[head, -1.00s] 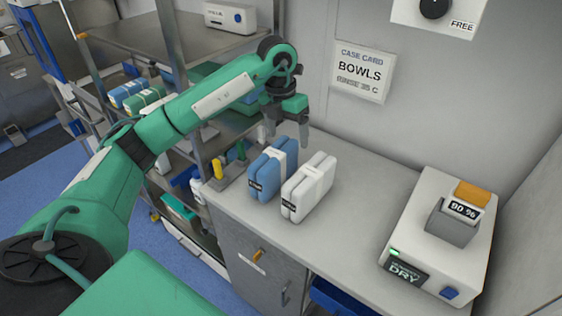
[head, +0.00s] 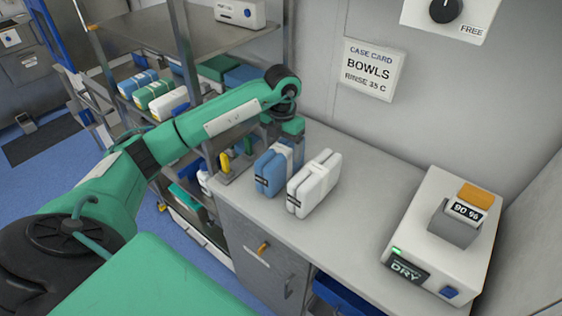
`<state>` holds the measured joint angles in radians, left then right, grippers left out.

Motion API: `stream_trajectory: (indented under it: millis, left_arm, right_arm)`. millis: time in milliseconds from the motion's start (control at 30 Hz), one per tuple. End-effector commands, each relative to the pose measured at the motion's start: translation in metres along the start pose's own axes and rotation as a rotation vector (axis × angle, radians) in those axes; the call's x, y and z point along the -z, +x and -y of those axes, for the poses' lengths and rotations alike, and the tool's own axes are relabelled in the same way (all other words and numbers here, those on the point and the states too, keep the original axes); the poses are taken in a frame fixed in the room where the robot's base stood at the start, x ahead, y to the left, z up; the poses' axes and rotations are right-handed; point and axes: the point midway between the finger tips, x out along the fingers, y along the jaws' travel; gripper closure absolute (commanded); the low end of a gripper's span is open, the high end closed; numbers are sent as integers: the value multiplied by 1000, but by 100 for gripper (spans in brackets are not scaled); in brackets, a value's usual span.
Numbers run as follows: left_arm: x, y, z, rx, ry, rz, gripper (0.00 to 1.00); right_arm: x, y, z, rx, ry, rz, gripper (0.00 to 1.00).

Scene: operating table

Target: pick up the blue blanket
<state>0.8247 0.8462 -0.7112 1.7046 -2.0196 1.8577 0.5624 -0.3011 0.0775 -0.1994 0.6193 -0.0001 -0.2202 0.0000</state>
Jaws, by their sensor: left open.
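The blue blanket (head: 267,176) stands folded and upright on the grey counter, with a pale band and a dark label on its front end. A white folded bundle (head: 315,184) of similar shape stands close on its right. My left gripper (head: 284,153) is open and low at the blanket's far upper end, pointing down. Its fingers are partly hidden, and I cannot tell whether they touch the blanket. My right gripper is not in view.
A white dryer box (head: 436,240) stands at the counter's right. A shelf rack (head: 150,36) with more folded bundles stands at the left. A wall card (head: 368,69) reads BOWLS. The counter (head: 365,205) between bundles and dryer is clear.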

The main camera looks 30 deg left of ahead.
Motion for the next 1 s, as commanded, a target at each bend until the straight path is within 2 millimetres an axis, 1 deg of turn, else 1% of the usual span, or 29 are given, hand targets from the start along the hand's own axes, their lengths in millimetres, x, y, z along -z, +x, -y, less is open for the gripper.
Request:
stream_trajectory:
  millis: [33,100,200,300,400,567,600,667,700,867,900,1000]
  left_arm:
    - [1,4,-1,1,0,-4,20]
    - [1,13,-2,1,-1,-4,20]
    - [1,28,-3,1,0,-3,20]
    - [1,38,-3,1,0,-2,20]
    - [1,41,-3,0,0,1,20]
    - [0,42,-3,0,0,1,20]
    - [0,42,-3,0,0,1,24]
    - [0,42,-3,0,0,1,36]
    - [0,42,-3,0,0,1,44]
    - [0,42,-3,0,0,1,75]
    - [0,41,-3,0,0,2,77]
    - [0,41,-3,0,0,2,77]
  right_arm:
    - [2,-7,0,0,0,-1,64]
    - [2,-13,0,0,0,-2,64]
    - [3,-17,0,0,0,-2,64]
    - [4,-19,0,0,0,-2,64]
    - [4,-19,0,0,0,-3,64]
    - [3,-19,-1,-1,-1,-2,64]
    - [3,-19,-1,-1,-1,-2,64]
    - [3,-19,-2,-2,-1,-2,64]
    - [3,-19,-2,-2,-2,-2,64]
    - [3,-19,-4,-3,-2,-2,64]
    - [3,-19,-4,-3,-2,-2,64]
    - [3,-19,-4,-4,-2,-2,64]
